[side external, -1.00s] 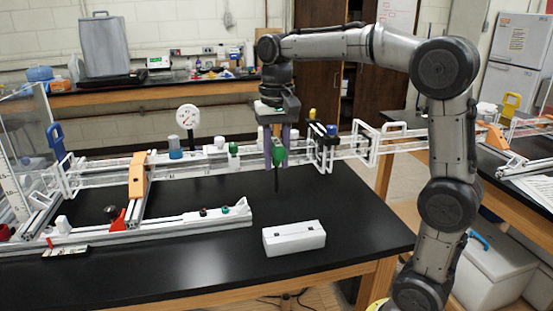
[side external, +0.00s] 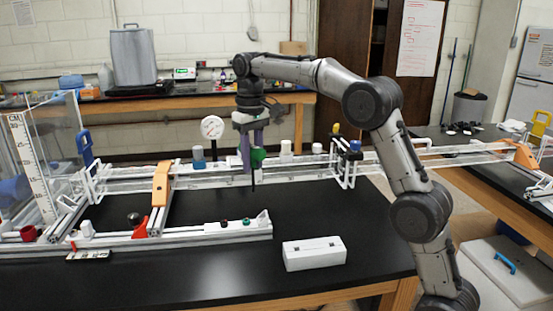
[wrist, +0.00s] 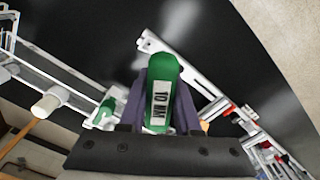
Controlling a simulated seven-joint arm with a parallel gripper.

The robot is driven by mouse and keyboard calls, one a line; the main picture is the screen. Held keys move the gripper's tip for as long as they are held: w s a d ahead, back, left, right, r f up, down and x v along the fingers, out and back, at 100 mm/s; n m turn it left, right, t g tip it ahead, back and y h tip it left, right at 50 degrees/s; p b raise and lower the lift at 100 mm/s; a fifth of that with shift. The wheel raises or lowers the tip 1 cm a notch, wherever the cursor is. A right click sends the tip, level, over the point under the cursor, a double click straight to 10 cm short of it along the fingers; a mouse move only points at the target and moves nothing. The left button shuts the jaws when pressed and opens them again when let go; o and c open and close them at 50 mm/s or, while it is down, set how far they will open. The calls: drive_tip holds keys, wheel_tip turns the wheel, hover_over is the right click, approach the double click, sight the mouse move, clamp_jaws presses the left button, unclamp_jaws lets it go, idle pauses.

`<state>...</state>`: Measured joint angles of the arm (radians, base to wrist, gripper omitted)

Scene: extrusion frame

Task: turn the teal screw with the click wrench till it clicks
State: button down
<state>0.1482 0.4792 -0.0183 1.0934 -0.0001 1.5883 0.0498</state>
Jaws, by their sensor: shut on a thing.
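My gripper (side external: 252,148), with purple fingers, is shut on the click wrench (side external: 258,157). The wrench has a green handle and a dark shaft pointing straight down. In the wrist view the wrench (wrist: 161,92) shows a "10 NM" label between the fingers. The teal screw (side external: 246,221) sits near the right end of a white bar (side external: 212,227) on the front rail. A dark red screw (side external: 223,221) is to its left. The shaft tip hangs above and behind the bar, apart from the teal screw. In the wrist view I cannot make out the teal screw.
A white box (side external: 314,253) lies on the black table right of the bar. An orange bracket (side external: 161,185) and a red part (side external: 140,226) stand left. The back rail (side external: 300,170) carries a gauge (side external: 212,128) and several caps.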

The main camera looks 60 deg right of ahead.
drive_tip(key=w+f, duration=0.1)
drive_tip(key=f, duration=0.1)
drive_tip(key=w+f, duration=0.1)
drive_tip(key=shift+w+a+f, duration=0.2)
drive_tip(key=shift+w+f, duration=0.2)
drive_tip(key=shift+f, duration=2.85)
drive_tip(key=shift+f, duration=0.7)
drive_tip(key=shift+m, duration=0.7)
